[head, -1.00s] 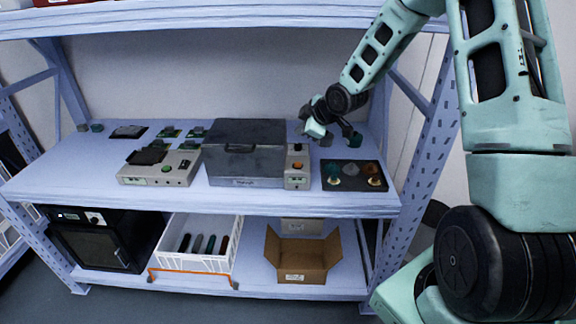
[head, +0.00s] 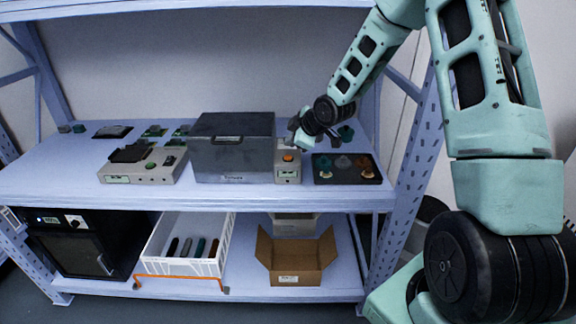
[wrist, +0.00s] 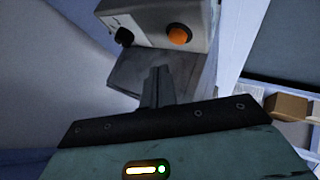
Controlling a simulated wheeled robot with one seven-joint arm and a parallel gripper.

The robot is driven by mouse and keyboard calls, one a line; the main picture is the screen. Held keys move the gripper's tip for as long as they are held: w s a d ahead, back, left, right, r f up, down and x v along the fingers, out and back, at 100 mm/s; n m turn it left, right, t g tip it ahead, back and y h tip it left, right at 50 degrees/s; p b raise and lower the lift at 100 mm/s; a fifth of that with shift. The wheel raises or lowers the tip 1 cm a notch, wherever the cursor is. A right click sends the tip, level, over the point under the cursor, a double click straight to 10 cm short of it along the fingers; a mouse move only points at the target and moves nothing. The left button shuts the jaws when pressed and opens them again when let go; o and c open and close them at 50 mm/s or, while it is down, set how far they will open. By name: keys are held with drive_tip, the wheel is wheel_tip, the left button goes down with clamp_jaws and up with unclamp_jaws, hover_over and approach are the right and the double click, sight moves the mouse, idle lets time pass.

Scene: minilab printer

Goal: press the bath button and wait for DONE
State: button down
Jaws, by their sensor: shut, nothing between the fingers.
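The bath is a dark grey lidded box (head: 233,160) on the upper shelf in the head view. A light grey control panel (head: 288,174) stands at its right side. The orange bath button (head: 288,157) is on this panel and shows also in the wrist view (wrist: 179,36), with a black knob (wrist: 124,36) beside it. My gripper (head: 293,141) is just above and behind the button in the head view. In the wrist view, its fingers (wrist: 158,72) are shut and empty, pointing toward the panel with a visible gap below the button. I cannot read any display text.
A black tray (head: 347,178) with several coloured pieces lies right of the panel. Below are a white basket (head: 190,265) and an open cardboard box (head: 296,272). A shelf upright is at right.

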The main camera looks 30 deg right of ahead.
drive_tip(key=shift+f+b, duration=0.45)
drive_tip(key=shift+f, duration=0.6)
idle(1.2)
drive_tip(key=shift+f+b, duration=0.3)
drive_tip(key=shift+f, duration=0.1)
drive_tip(key=shift+f+b, duration=0.35)
drive_tip(key=shift+f, duration=0.1)
idle(0.6)
drive_tip(key=shift+r, duration=0.1)
drive_tip(key=shift+r+p, duration=0.8)
drive_tip(key=shift+p, duration=0.05)
wheel_tip(320, 180, up, 5)
drive_tip(key=p, duration=0.4)
